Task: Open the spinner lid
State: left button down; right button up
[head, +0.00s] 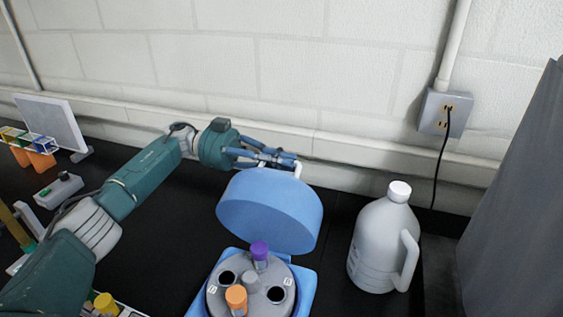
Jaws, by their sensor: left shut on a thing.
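The spinner (310,281) is a blue box with a grey round rotor (259,305) inside, at the bottom middle of the head view. Its round blue lid (265,212) stands raised and tilted back above the box, so the rotor shows. A white handle (298,169) sits at the top edge of the lid. My left gripper (286,162) reaches in from the left behind the lid and is shut on the handle. The lid hides part of the contact. My right gripper is not in view.
The rotor holds a purple-capped tube (260,254) and an orange-capped tube (236,298); other holes look empty. A grey jug (383,245) stands right of the spinner. A tube rack (28,141) and a white panel (52,124) stand far left. The wall (330,140) is close behind.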

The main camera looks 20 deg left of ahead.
pick_arm(q)
jog(key=shift+w+f, duration=0.15)
dwell(0.3)
jog(key=c, duration=1.8)
grip_release()
jog(key=shift+c, duration=0.2)
jog(key=a, duration=0.7)
jog(key=shift+w+a, duration=0.2)
